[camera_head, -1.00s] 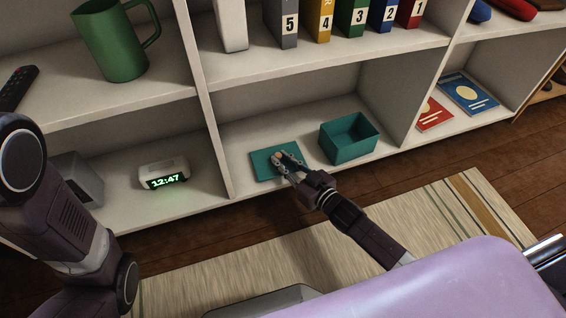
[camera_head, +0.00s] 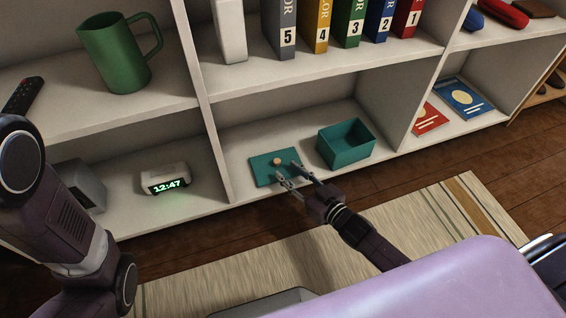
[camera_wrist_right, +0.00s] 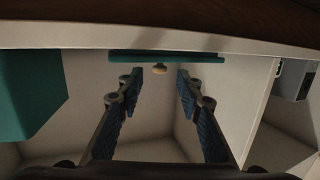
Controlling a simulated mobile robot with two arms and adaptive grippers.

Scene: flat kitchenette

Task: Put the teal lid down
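The teal lid (camera_head: 262,172), a flat square with a round wooden knob (camera_head: 277,161), lies on the lower shelf, left of the open teal box (camera_head: 342,155). My right gripper (camera_head: 287,175) is open, its fingers apart, just in front of the knob and empty. In the right wrist view the lid (camera_wrist_right: 190,57) shows edge-on, with its knob (camera_wrist_right: 160,69) beyond and between the open fingertips (camera_wrist_right: 160,77). The teal box (camera_wrist_right: 28,90) shows at the left there. My left gripper is out of view; only part of my left arm shows at the left.
A digital clock (camera_head: 165,178) and a grey box (camera_head: 82,185) stand in the compartment to the left. An upright divider (camera_head: 215,150) separates it from the lid's compartment. Binders (camera_head: 320,22) stand on the shelf above. Red and blue booklets (camera_head: 462,97) lie to the right.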

